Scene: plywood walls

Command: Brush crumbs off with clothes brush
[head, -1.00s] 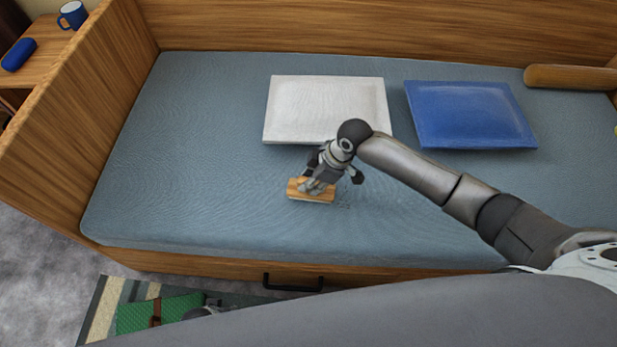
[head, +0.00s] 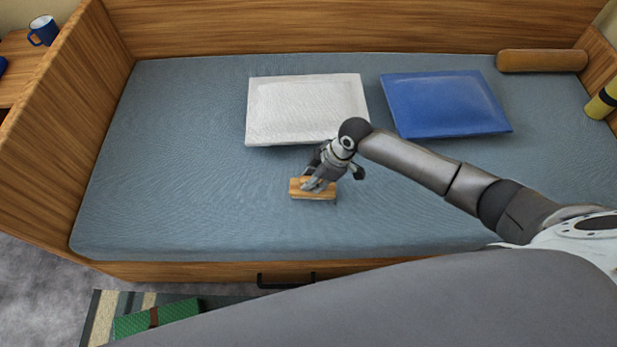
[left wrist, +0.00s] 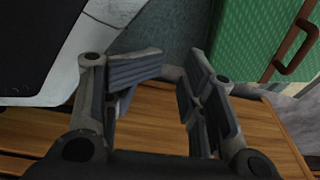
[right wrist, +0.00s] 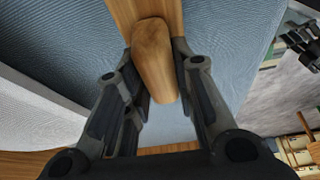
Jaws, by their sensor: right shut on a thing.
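The clothes brush (head: 299,187) is a light wooden block lying low over the grey-blue mattress (head: 190,180), in front of the white pillow. My right gripper (head: 316,184) is shut on it from above. In the right wrist view my right gripper (right wrist: 160,78) has its fingers on both sides of the brush's rounded wooden handle (right wrist: 152,52). The bristles are hidden, so I cannot tell whether they touch the mattress. I cannot make out crumbs now. My left gripper (left wrist: 168,75) is open and empty; it is out of the head view.
A white pillow (head: 305,108) and a blue pillow (head: 445,103) lie behind the brush. A wooden-looking bolster (head: 541,61) and a yellow cylinder (head: 604,100) are at the right. A green case (head: 157,317) lies on the rug. The mattress left of the brush is clear.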

